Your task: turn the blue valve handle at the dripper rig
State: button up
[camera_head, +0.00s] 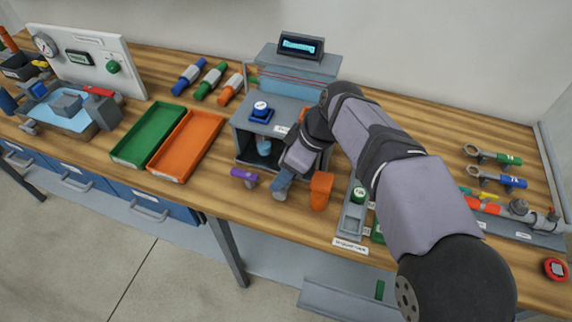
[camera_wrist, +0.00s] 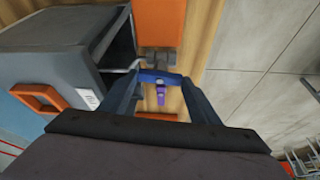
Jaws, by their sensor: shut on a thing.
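The dripper rig (camera_head: 300,62) is a grey box unit with a small display on top and an open front bay. My gripper (camera_head: 281,185) is low in front of the rig's right side, at the table's front part. In the wrist view my gripper (camera_wrist: 159,80) has its two fingers closed in on the blue valve handle (camera_wrist: 158,75), a short blue bar across the fingertips. A grey fitting shows just beyond the bar. In the head view the fingers and wrist largely hide the handle, so its angle is unclear there.
A purple handle (camera_head: 243,176) is just left of my gripper, and an orange block (camera_head: 321,190) just right. A pale blue cup (camera_head: 264,148) stands inside the bay. Green (camera_head: 124,154) and orange (camera_head: 163,174) trays lie further left. The table's front edge is close.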

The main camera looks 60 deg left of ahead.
jog(key=shift+w+n+p, duration=0.1)
jog(key=shift+n+p, duration=0.3)
jog(key=shift+n, duration=0.4)
jog(key=shift+g, duration=0.3)
jog(key=o, duration=1)
jog(key=shift+o, duration=0.2)
jog(key=shift+r, duration=0.1)
